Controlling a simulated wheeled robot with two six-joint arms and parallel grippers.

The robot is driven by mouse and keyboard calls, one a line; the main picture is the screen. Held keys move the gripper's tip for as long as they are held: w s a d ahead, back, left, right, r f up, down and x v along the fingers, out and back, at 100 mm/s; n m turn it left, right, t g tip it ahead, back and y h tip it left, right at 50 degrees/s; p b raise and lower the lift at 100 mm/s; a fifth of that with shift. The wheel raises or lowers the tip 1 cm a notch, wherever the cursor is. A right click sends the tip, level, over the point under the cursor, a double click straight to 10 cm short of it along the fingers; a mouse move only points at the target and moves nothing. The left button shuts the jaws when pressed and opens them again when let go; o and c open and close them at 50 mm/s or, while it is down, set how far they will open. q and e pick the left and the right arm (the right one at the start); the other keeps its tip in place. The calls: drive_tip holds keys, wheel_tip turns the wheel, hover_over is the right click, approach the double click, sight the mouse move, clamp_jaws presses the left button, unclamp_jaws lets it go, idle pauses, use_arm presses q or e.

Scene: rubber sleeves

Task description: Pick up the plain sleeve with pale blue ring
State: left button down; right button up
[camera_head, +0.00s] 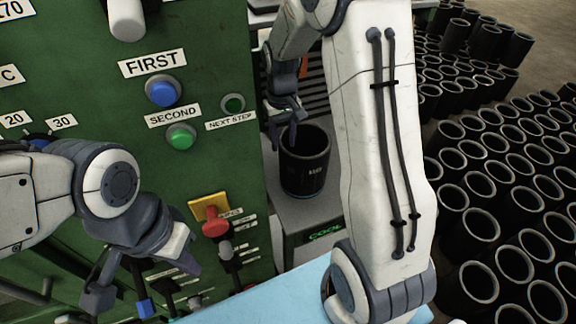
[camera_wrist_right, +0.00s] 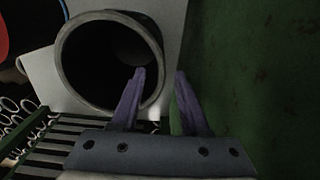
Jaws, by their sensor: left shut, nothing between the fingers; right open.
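A black sleeve (camera_head: 304,176) with a pale marking on its side stands upright on a grey stand beside the green machine. My right gripper (camera_head: 287,130) is open at the sleeve's top. In the wrist view the right gripper (camera_wrist_right: 160,78) has one finger overlapping the mouth and the other outside the wall. Contact cannot be told. My left gripper (camera_head: 140,268) is shut and empty in front of the machine's lower panel.
The green machine (camera_head: 90,95) with buttons, a red stop knob (camera_head: 215,222) and levers fills the left side. Many black sleeves (camera_head: 500,200) stand close together on the right. A pale blue surface (camera_head: 275,298) lies at the bottom. Slats (camera_wrist_right: 62,140) show beside the stand.

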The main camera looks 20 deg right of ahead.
sight(282, 159)
drive_tip(key=shift+w+f, duration=0.25)
drive_tip(key=shift+f, duration=0.45)
wheel_tip(282, 159, down, 5)
drive_tip(key=shift+a+f+p, duration=0.15)
drive_tip(key=shift+f+p, duration=0.05)
drive_tip(key=shift+p, duration=0.7)
drive_tip(key=shift+f, duration=0.45)
clamp_jaws()
drive_tip(key=shift+r, duration=0.1)
